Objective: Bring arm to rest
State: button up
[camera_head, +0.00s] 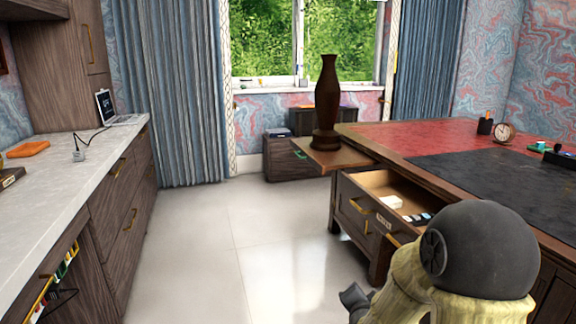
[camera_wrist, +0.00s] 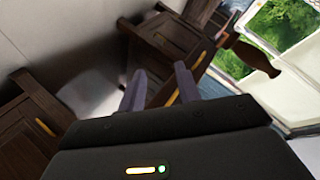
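My gripper (camera_wrist: 160,82) shows in the wrist view with its two grey fingers apart and nothing between them. In the head view, its tip (camera_head: 355,298) is low in the picture, in front of the desk and over the pale floor. My arm (camera_head: 478,252) is bent at the lower right, with a dark rounded joint and yellowish links. It hides part of the desk front and part of the open drawer's near side.
The leather-topped desk (camera_head: 420,137) has an open drawer (camera_head: 362,185) holding small items. A dark vase (camera_head: 327,100) stands on a pulled-out board (camera_head: 345,160). A counter (camera_head: 75,160) with a laptop (camera_head: 118,108) runs along the left. The floor (camera_head: 215,240) between is clear.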

jog(key=s+a+r+n+g+y+p, duration=0.1)
jog(key=s+r+n+g+p, duration=0.15)
jog(key=s+n+g, duration=0.55)
jog(key=s+a+r+n+g+y+p, duration=0.1)
jog(key=s+n+g+p, duration=0.15)
jog(key=s, duration=0.95)
notch_tip(320, 180, up, 38)
jog(key=p, duration=3.7)
jog(key=shift+f+n+p, duration=0.25)
jog(key=shift+n+p, duration=0.1)
jog(key=shift+p, duration=0.05)
jog(key=shift+w+t, duration=0.1)
jog(key=shift+t, duration=0.15)
